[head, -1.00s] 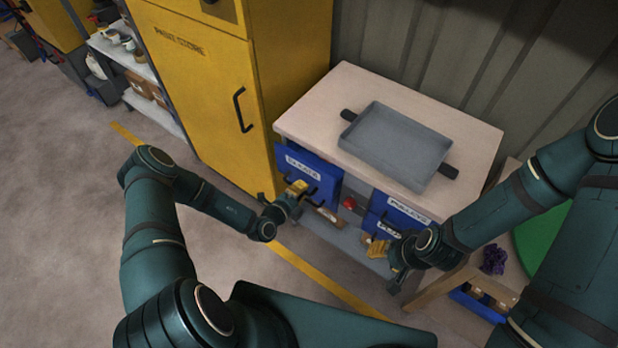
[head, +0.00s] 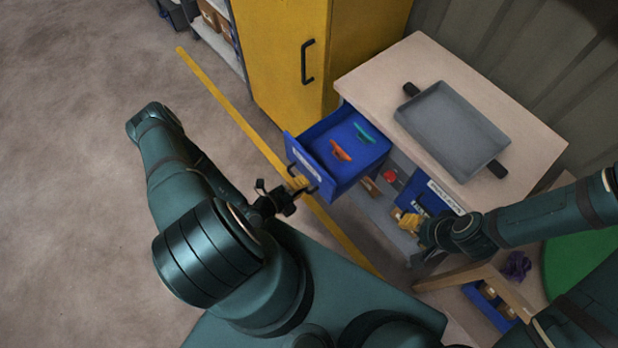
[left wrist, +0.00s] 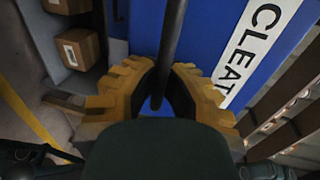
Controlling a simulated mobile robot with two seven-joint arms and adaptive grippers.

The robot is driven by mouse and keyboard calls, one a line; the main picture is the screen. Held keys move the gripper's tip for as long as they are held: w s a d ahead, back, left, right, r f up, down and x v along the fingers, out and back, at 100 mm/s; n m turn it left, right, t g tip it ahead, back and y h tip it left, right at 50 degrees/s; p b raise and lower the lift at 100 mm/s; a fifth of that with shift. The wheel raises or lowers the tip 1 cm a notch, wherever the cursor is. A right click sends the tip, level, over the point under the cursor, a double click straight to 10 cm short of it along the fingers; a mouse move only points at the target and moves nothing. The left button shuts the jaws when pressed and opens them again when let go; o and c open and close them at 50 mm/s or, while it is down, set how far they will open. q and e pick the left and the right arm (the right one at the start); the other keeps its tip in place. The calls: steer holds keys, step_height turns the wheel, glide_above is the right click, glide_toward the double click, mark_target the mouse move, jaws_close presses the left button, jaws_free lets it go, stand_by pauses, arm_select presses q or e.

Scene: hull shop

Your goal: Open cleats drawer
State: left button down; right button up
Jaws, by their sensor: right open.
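The blue cleats drawer (head: 322,178) is pulled out from the left of the bench's front. An orange cleat (head: 341,150) and a teal cleat (head: 363,134) lie inside it. Its white label, partly reading "CLEAT", shows in the left wrist view (left wrist: 255,45). My left gripper (head: 299,187) is at the drawer's front. In the left wrist view its yellow fingers (left wrist: 163,90) are closed around the dark handle bar (left wrist: 172,40). My right gripper (head: 408,222) is open beside the blue drawer on the right (head: 430,199), partly hidden by its own wrist.
A grey tray (head: 450,130) with black handles sits on the bench top (head: 400,65). A yellow cabinet (head: 285,60) stands left of the bench. A red round part (head: 390,176) shows between the drawers. A wooden stool-like frame (head: 450,272) stands near my right arm. The left floor is clear.

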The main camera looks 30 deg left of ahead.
stand_by(0.3)
arm_select(q)
steer(key=c, duration=1)
jaws_free()
steer(key=shift+s+a, duration=0.1)
steer(key=shift+s, duration=0.1)
steer(key=v, duration=1.1)
steer(key=shift+s+a+r, duration=0.1)
steer(key=shift+s+a, duration=0.05)
steer(key=shift+s, duration=0.2)
